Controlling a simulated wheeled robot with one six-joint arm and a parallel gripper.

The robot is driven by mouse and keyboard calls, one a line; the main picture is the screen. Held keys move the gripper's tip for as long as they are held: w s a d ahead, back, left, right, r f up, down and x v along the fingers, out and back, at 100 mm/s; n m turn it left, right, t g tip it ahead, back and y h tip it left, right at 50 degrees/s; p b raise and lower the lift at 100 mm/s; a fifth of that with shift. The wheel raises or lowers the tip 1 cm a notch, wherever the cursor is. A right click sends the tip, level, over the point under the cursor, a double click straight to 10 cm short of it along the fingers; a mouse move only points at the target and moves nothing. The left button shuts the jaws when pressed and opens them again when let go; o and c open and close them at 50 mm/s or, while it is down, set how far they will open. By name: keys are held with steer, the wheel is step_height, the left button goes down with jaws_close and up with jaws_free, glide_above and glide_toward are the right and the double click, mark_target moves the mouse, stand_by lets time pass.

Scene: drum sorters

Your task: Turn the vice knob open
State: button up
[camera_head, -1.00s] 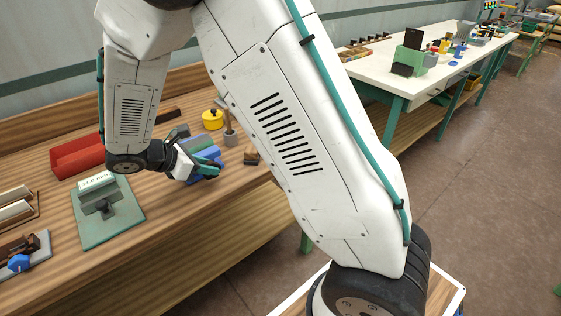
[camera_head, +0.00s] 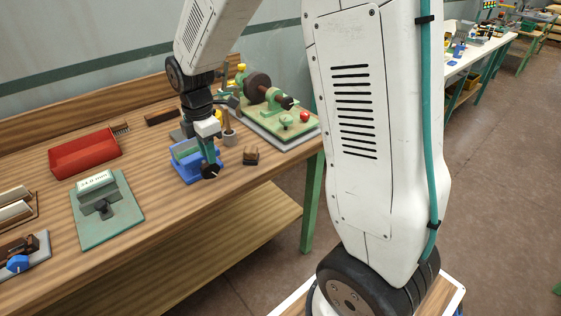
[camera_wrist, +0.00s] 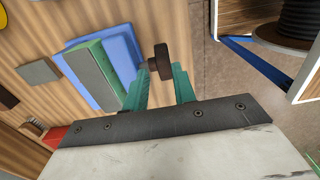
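The vice has a blue body (camera_head: 187,170) with a green and grey jaw block, and it stands on the wooden bench; its blue body also shows in the wrist view (camera_wrist: 118,45). My gripper (camera_head: 210,158) points down from above, beside the vice and over the knob. In the wrist view its teal fingers (camera_wrist: 162,68) are apart, with the knob showing at the gap between their tips. I cannot tell whether either finger touches it.
A grey cup with a tool (camera_head: 230,136) and a small brown block (camera_head: 251,156) stand close to the right of the vice. A green machine on a grey plate (camera_head: 270,130) is behind them. A red tray (camera_head: 84,153) and a green gauge stand (camera_head: 105,205) are left.

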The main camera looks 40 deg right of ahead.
step_height(320, 180, up, 4)
steer(key=shift+f, duration=0.1)
steer(key=shift+s+f+m, duration=0.35)
steer(key=shift+s+m, duration=0.05)
steer(key=shift+m, duration=0.4)
steer(key=s+d+r+m, duration=0.1)
steer(key=s+r+m, duration=0.3)
steer(key=s+m, duration=0.4)
steer(key=s+d+r+m, duration=0.1)
steer(key=s+r+m, duration=0.3)
steer(key=s, duration=1.3)
steer(key=shift+s+r+m, duration=0.3)
steer(key=shift+s+m, duration=0.1)
steer(key=shift+m, duration=1.7)
